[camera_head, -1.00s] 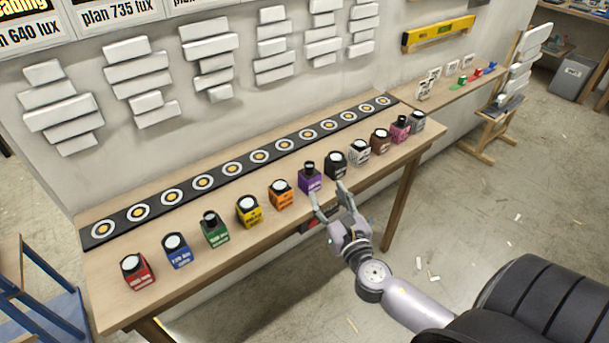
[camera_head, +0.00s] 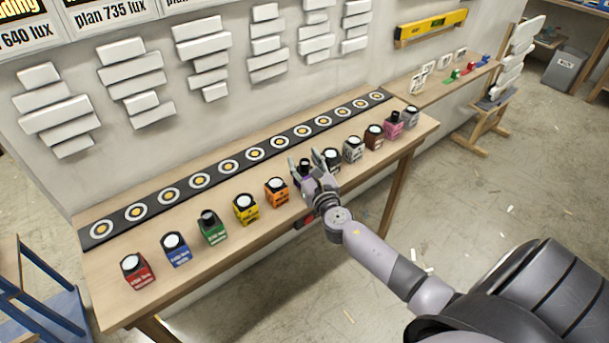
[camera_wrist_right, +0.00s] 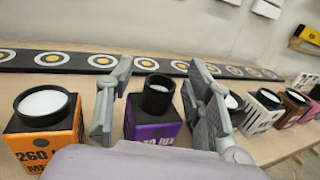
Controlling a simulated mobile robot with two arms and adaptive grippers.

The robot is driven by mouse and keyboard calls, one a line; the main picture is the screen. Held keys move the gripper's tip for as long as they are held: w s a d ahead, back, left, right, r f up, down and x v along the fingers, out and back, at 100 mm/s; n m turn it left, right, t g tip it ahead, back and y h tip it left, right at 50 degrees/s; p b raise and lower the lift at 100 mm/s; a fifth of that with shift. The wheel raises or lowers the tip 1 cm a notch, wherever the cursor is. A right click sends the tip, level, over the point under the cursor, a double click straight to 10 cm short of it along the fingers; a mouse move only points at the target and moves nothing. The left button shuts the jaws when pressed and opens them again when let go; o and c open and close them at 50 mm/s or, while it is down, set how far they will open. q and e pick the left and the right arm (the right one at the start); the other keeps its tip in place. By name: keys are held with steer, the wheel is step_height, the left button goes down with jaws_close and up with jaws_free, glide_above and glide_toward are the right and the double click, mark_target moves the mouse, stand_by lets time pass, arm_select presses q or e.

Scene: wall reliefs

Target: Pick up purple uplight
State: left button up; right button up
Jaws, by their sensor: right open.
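The purple uplight (camera_wrist_right: 154,119) is a purple box with a black cylinder on top. In the right wrist view it stands on the table between the two fingers of my right gripper (camera_wrist_right: 157,102). The fingers are open, one on each side of it. In the head view my right gripper (camera_head: 315,167) reaches over the table and hides most of the purple uplight (camera_head: 304,168); only its dark top and a bit of purple show. My left gripper is not in view.
An orange uplight (camera_head: 276,192) stands left of the purple one and a black uplight (camera_head: 331,160) right of it, both close. More coloured uplights line the wooden table (camera_head: 130,300). Behind them runs a black strip (camera_head: 182,192) with round targets, before the relief wall.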

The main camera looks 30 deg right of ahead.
jaws_close()
stand_by(0.7)
stand_by(0.3)
